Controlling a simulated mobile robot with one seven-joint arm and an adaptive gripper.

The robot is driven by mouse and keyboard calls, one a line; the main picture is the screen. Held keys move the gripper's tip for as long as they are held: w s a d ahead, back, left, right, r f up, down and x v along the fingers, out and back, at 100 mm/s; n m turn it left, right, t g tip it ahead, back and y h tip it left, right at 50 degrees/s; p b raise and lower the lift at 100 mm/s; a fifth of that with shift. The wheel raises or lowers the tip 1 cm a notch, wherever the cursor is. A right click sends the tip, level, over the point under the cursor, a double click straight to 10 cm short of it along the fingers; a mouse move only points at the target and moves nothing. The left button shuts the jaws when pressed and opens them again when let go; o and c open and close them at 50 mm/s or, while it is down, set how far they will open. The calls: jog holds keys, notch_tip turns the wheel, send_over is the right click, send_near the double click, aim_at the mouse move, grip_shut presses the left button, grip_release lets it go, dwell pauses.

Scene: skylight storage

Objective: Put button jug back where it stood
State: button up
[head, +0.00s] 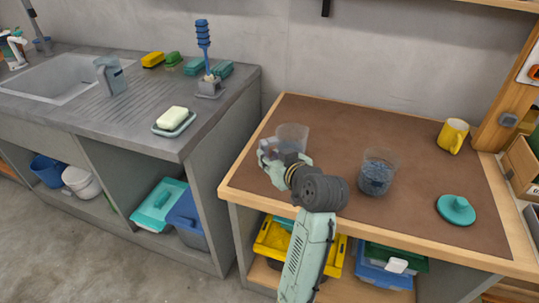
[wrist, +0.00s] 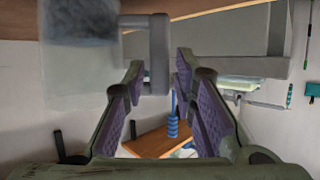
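A clear jug (head: 293,136), which I take to be the button jug, is at the left part of the brown-topped bench. In the wrist view the jug (wrist: 85,85) fills the upper left, with dark bluish contents (wrist: 80,20) and a grey handle (wrist: 158,55). My gripper (head: 268,152) is at the jug's left side, partly hiding it. In the wrist view the fingers (wrist: 158,78) are apart on either side of the handle, with gaps showing. I cannot tell if the jug touches the bench.
A clear container of bluish pieces (head: 377,176) stands right of my gripper. A yellow mug (head: 453,135) and teal lid (head: 455,209) are farther right. The sink counter (head: 150,140) holds a grey jug (head: 110,76), soap (head: 173,117) and brush (head: 203,38). The bench's back middle is clear.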

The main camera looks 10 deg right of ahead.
jog(key=shift+p+v, duration=0.7)
jog(key=shift+v, duration=1.1)
